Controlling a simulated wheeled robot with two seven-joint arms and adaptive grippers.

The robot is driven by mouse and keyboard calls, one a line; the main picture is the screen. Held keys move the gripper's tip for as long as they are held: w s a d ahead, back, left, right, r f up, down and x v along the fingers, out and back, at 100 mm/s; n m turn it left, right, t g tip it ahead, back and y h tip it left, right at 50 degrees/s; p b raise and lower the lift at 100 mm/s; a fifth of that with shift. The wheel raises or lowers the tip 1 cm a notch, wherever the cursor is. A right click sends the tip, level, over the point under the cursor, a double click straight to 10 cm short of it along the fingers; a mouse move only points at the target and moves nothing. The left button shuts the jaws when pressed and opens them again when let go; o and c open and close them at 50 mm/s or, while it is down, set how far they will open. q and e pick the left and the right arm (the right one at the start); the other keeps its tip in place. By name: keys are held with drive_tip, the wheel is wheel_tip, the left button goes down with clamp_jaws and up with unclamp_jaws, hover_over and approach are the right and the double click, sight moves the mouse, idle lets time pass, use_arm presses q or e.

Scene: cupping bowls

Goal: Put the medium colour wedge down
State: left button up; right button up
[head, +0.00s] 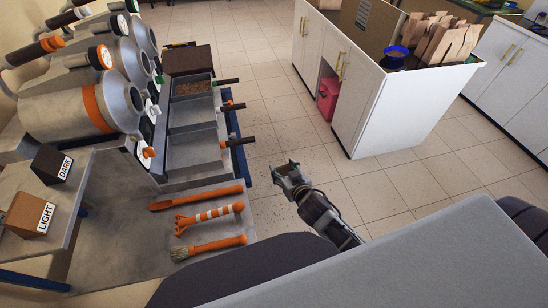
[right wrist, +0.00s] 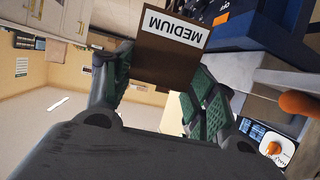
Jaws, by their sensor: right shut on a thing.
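The medium colour wedge (right wrist: 165,58) is brown with a white label reading MEDIUM, which is upside down in the right wrist view. My right gripper (right wrist: 158,82) is shut on it, with green-padded fingers on both sides. In the head view my right gripper (head: 287,172) hangs over the tiled floor, right of the roaster bench; the wedge cannot be made out clearly there. The dark wedge (head: 48,165) and the light wedge (head: 25,214) stand on a grey side shelf (head: 72,199) at the left. My left gripper is not in view.
Orange tools, including a brush (head: 208,247), lie on the grey bench (head: 120,245). Roaster drums (head: 70,105) and trays (head: 192,151) stand behind. A white counter (head: 400,105) with paper bags (head: 447,42) and a blue bowl (head: 397,52) is at upper right.

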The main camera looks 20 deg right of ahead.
drive_tip(key=shift+s+d+f+m+h, duration=0.2)
drive_tip(key=shift+d+f+m+h, duration=0.1)
drive_tip(key=shift+d+f, duration=0.5)
drive_tip(key=shift+s+d, duration=0.1)
drive_tip(key=shift+d, duration=0.05)
idle(0.4)
